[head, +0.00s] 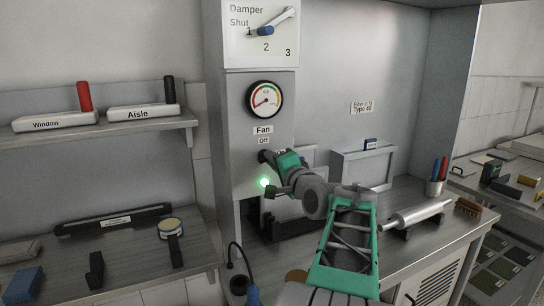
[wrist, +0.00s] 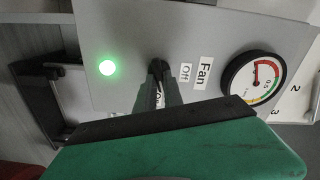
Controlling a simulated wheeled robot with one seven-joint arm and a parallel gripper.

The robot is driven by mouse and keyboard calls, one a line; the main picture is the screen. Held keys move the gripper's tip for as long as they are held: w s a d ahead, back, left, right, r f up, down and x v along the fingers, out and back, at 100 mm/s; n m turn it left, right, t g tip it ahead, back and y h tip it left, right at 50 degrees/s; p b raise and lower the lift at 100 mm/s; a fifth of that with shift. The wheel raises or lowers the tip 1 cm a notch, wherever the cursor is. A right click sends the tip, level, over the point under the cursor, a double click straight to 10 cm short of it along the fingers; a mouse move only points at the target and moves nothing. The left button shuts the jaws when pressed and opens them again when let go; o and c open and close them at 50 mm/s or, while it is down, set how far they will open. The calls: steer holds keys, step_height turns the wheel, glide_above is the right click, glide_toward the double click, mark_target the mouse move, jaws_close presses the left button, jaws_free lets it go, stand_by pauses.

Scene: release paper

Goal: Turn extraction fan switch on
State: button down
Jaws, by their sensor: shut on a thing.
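The fan switch (head: 263,156) is a dark knob on the grey panel, below the "Fan" and "Off" labels (head: 263,135). In the wrist view the switch (wrist: 156,68) shows only in part, between my fingers. My green and black gripper (head: 274,160) is at the panel and shut on the switch. The gripper also shows in the wrist view (wrist: 158,82), where its body hides the lower part. A green indicator light (head: 265,182) glows just below the switch, and it also shows lit in the wrist view (wrist: 107,68).
A round gauge (head: 264,99) sits above the switch, with a damper lever (head: 275,22) above that. At left a shelf (head: 150,132) holds Window and Aisle switch blocks. At right a bench holds a metal cylinder (head: 420,213) and a pen cup (head: 435,187).

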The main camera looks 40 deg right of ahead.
steer(key=shift+m+p, duration=0.85)
steer(key=shift+m, duration=0.75)
steer(key=shift+f, duration=0.1)
steer(key=c, duration=1.5)
jaws_free()
steer(key=shift+o, duration=0.2)
steer(key=b+v, duration=0.1)
steer(key=v, duration=0.7)
steer(key=shift+b, duration=0.35)
steer(key=shift+w, duration=0.1)
